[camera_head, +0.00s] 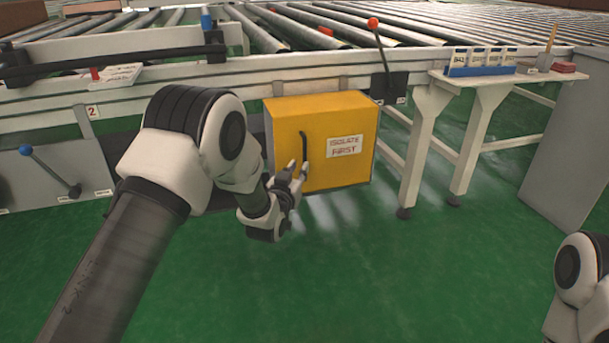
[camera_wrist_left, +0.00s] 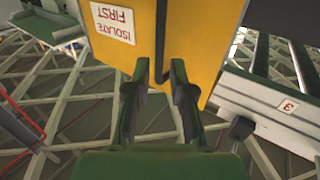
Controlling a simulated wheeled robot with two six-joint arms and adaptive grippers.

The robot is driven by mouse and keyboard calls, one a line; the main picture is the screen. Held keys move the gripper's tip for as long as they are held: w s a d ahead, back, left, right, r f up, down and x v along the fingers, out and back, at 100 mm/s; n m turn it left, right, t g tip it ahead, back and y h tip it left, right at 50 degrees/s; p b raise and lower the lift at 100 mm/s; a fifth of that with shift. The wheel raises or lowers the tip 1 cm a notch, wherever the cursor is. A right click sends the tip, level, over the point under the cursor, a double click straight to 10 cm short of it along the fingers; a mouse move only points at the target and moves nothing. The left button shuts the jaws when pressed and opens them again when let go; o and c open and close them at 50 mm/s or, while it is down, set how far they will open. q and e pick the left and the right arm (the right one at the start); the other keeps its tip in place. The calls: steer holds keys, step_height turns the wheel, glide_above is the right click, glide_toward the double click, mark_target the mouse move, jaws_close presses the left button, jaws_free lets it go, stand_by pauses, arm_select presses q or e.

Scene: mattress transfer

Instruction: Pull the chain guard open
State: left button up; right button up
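The chain guard (camera_head: 285,131) is a yellow box with an "ISOLATE FIRST" label, under the conveyor's side rail. Its front looks closed. A black vertical bar handle (camera_head: 303,143) is on the left part of its front. My left gripper (camera_head: 297,172) is at the handle's lower end, in front of the guard. In the left wrist view the yellow guard (camera_wrist_left: 205,35) appears upside down. The black handle (camera_wrist_left: 161,35) runs towards the space between the two spread fingers of my left gripper (camera_wrist_left: 160,77). Contact cannot be told. My right gripper is out of view.
The roller conveyor (camera_head: 180,72) spans the back. A red-knobbed lever (camera_head: 379,45) stands right of the guard, and a blue-knobbed lever (camera_head: 50,170) is at the left. A white side table (camera_head: 440,76) and grey cabinet (camera_head: 570,150) are at the right. The green floor (camera_head: 370,270) in front is clear.

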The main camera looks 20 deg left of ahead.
mark_target(304, 158)
arm_select(q)
steer(key=w+b, duration=0.2)
steer(key=w, duration=0.4)
steer(key=shift+w+f+b, duration=0.1)
steer(key=shift+w+b, duration=0.15)
steer(key=shift+b, duration=0.05)
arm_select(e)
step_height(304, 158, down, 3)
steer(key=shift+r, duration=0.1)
arm_select(q)
jaws_close()
steer(key=shift+a, duration=0.1)
